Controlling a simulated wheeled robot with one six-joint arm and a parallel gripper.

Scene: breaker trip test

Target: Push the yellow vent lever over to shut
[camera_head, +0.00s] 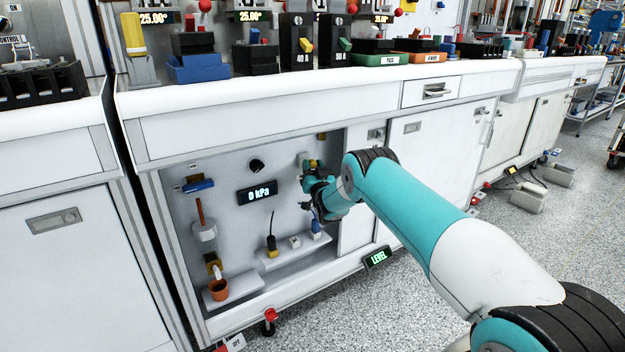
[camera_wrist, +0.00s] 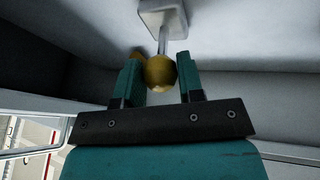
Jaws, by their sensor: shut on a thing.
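The yellow vent lever has a round yellow knob (camera_wrist: 160,73) on a thin metal rod that runs up to a pale wall mount (camera_wrist: 163,16) in the wrist view. My gripper (camera_wrist: 158,62) has one teal finger on each side of the knob and is shut on it. In the head view my gripper (camera_head: 311,184) is inside the open cabinet bay, at the right of the back panel. A bit of yellow (camera_head: 313,163) shows just above it beside the pale mount (camera_head: 303,158). My fingers and wrist partly hide the lever there.
A "0 kPa" display (camera_head: 257,193) is on the back panel left of my gripper. A shelf (camera_head: 295,250) below holds several small items. An orange pot (camera_head: 219,289) stands lower left. The worktop edge (camera_head: 330,94) overhangs the bay. A "LEVEL" display (camera_head: 377,257) is low at the right.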

